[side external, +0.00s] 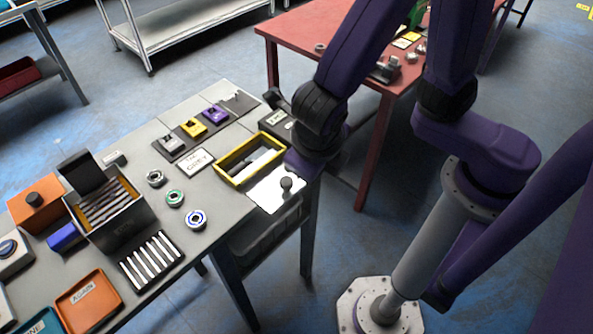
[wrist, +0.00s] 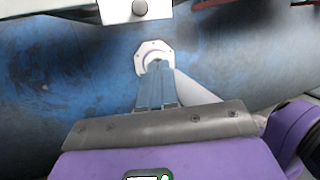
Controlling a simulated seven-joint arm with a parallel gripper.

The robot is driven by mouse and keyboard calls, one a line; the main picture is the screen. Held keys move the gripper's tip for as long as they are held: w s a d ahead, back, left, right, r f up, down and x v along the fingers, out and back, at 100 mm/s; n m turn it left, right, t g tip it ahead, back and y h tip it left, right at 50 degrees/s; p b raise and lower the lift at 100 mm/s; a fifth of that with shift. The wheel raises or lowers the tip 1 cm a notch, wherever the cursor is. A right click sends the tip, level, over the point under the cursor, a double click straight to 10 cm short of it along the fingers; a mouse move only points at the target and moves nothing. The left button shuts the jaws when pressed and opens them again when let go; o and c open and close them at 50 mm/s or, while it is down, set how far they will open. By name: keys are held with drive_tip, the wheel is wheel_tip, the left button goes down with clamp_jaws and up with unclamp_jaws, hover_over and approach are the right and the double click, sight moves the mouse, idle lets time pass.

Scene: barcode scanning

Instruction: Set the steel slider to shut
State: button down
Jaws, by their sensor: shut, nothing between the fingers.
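The steel slider (side external: 171,143) is a small grey unit at the left end of a dark strip on the grey table, in the side view. A yellow slider (side external: 193,127) and a purple slider (side external: 215,114) sit beside it on the same strip. The steel slider's exact setting is too small to tell. My gripper (wrist: 156,65) shows in the wrist view, with its two fingers together and nothing between them. In the side view my wrist is near the table's right edge, right of the sliders and apart from them; the fingers cannot be made out there.
A yellow-rimmed tray (side external: 229,176) and a white plate with a dark knob (side external: 286,184) lie near my wrist. The knob also shows in the wrist view (wrist: 139,7). A "grey" label card (side external: 197,160) lies in front of the sliders. Several rings and a dark box (side external: 118,228) stand left.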

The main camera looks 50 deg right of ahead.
drive_tip(key=s+f+n+t+y, duration=0.1)
drive_tip(key=s+f+n+t, duration=0.3)
drive_tip(key=n, duration=0.8)
drive_tip(key=n+t+y, duration=0.1)
drive_tip(key=n+t, duration=0.1)
drive_tip(key=n, duration=0.1)
approach(284, 181)
drive_tip(key=shift+w+d+f, duration=0.2)
drive_tip(key=shift+w+f, duration=0.2)
drive_tip(key=shift+f, duration=0.55)
drive_tip(key=shift+w+d+f, duration=0.2)
drive_tip(key=shift+w+f, duration=0.2)
drive_tip(key=shift+f, duration=0.55)
drive_tip(key=shift+w+d+f, duration=0.2)
drive_tip(key=shift+w+f, duration=0.2)
drive_tip(key=shift+f, duration=0.5)
drive_tip(key=shift+w, duration=2.25)
